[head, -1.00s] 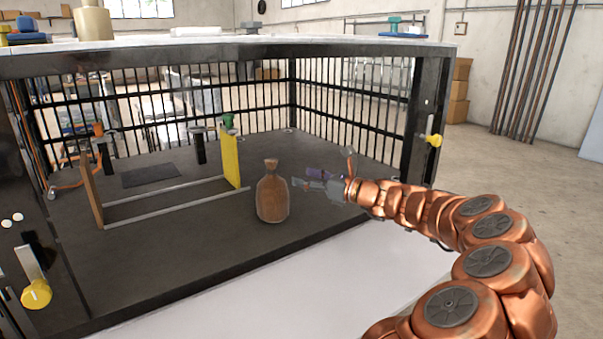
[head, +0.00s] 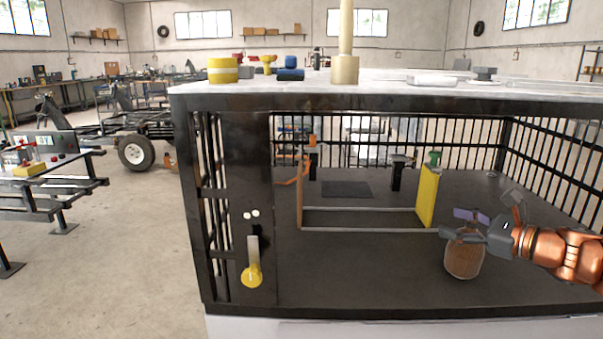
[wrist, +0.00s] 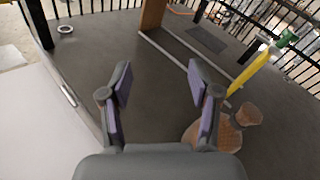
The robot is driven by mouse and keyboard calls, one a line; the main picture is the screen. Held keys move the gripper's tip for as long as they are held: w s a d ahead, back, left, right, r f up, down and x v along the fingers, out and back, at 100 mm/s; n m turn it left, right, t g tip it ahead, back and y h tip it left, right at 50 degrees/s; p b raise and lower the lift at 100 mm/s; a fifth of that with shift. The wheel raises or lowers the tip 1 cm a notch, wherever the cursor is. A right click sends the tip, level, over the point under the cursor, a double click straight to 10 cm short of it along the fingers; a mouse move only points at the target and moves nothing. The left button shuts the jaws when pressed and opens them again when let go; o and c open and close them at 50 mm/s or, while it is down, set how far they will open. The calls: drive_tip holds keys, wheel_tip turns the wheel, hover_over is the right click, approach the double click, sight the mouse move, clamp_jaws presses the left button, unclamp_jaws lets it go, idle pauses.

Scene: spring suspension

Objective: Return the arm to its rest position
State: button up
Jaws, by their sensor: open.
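My gripper (head: 466,226) is at the right of the head view, on the end of my copper-coloured arm (head: 560,250). It is inside the front of the barred black cage (head: 350,312). Its two purple-padded fingers are apart with nothing between them in the wrist view (wrist: 158,95). A brown bottle-shaped object (head: 463,260) stands upright on the cage floor. The gripper partly covers its top in the head view. In the wrist view the brown object (wrist: 228,130) is at the right, partly behind the right finger. Whether they touch, I cannot tell.
A frame with a yellow panel (head: 428,195), a brown post (head: 299,196) and grey rails stands in the cage. A dark mat (head: 346,189) lies behind it. A yellow-knobbed lever (head: 252,276) is on the cage's front left. Open floor (head: 110,260) lies left of the cage.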

drive_tip(key=s+a+r+n+g+y+p, duration=0.1)
drive_tip(key=s+a+r+n+g+p, duration=0.25)
drive_tip(key=a, duration=0.45)
drive_tip(key=s+a+r+n+g+p, duration=0.2)
drive_tip(key=a+n, duration=0.2)
drive_tip(key=a, duration=0.3)
drive_tip(key=s+a+r+n+g+h+p, duration=0.1)
drive_tip(key=s+a+n+g+h+p, duration=0.1)
drive_tip(key=s+a+n+g+p, duration=0.5)
drive_tip(key=s+d+r+n+g+h+p, duration=0.1)
drive_tip(key=s+n+h+p, duration=0.1)
drive_tip(key=s+p, duration=0.3)
drive_tip(key=s+d+r+n+h+p, duration=0.2)
drive_tip(key=s+n+p, duration=0.3)
drive_tip(key=s, duration=0.6)
drive_tip(key=s+d+r+n+g+h+p, duration=0.1)
drive_tip(key=s+n+h+p, duration=0.2)
drive_tip(key=s, duration=0.5)
drive_tip(key=shift+s+d+r+n+g+h+p, duration=0.3)
drive_tip(key=shift+h+p, duration=0.4)
drive_tip(key=shift+p, duration=0.35)
drive_tip(key=shift+a, duration=0.1)
drive_tip(key=shift+c, duration=0.4)
